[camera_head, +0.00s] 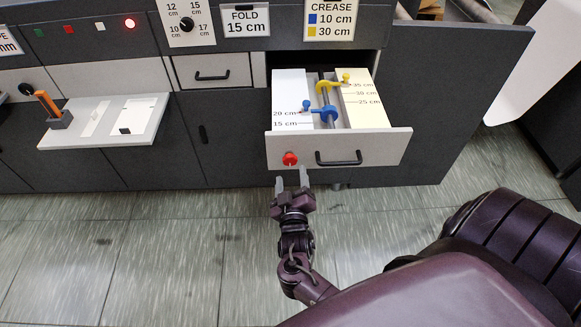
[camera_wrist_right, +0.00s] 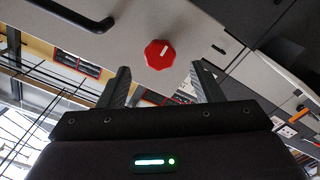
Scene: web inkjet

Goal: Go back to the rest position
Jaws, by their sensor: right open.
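My right gripper (camera_head: 292,180) is open and empty in the head view, just in front of the pulled-out drawer (camera_head: 393,146). Its fingers point at the red knob (camera_head: 290,159) on the drawer front. In the right wrist view the red knob (camera_wrist_right: 159,54) shows beyond and between the spread fingertips (camera_wrist_right: 160,72), apart from them. The knob carries a white mark. My left gripper is not in view.
The open drawer holds a blue slider (camera_head: 327,113) and a yellow slider (camera_head: 328,86) beside centimetre scales. Its black handle (camera_head: 338,160) is right of the knob. A pulled-out shelf (camera_head: 140,113) with an orange lever (camera_head: 47,104) juts out at left. The floor (camera_head: 150,250) is clear.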

